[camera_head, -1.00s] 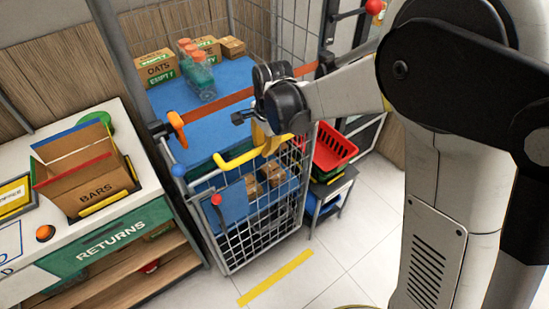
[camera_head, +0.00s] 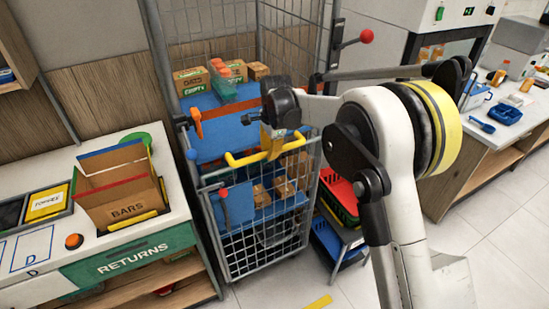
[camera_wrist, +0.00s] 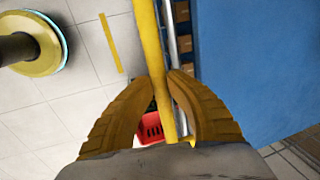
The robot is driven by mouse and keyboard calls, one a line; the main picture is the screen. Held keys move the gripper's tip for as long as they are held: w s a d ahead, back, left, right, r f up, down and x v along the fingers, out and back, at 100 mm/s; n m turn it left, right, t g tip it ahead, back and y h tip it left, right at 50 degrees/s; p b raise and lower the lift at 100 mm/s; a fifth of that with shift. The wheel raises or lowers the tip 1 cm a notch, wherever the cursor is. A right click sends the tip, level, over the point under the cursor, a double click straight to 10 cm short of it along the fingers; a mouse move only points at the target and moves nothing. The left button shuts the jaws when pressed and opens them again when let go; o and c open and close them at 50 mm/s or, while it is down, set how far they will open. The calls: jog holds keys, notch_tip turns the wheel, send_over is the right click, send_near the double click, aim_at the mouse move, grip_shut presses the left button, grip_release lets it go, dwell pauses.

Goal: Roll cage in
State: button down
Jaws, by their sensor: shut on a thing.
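The roll cage (camera_head: 262,243) is a grey wire cage with blue shelves, standing upright right of the returns counter. A yellow handle bar (camera_head: 240,160) runs across its front. My gripper (camera_head: 273,143) is at the right part of this bar. In the wrist view my two yellow fingers (camera_wrist: 167,82) are shut around the yellow bar (camera_wrist: 148,40). Boxes marked oats and green-labelled bottles (camera_head: 222,82) stand on the upper shelf, and brown boxes (camera_head: 284,187) lie lower down. The cage's wheels are not clearly visible.
The returns counter (camera_head: 150,250) with an open bars box (camera_head: 125,200) stands close on the left. Stacked red and green baskets (camera_head: 340,200) stand close on the right. White floor lies in front, with a yellow floor strip (camera_head: 318,303).

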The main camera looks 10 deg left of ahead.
jog(key=shift+w+a, duration=0.3)
jog(key=shift+w, duration=0.15)
jog(key=c, duration=1.3)
grip_release()
jog(key=shift+w+a, duration=0.1)
jog(key=shift+w, duration=0.05)
jog(key=shift+r, duration=0.15)
notch_tip(320, 180, up, 11)
jog(key=s+d, duration=0.1)
jog(key=s, duration=0.1)
jog(key=shift+d+r, duration=0.15)
jog(key=shift+r, duration=0.05)
jog(key=shift+d, duration=0.1)
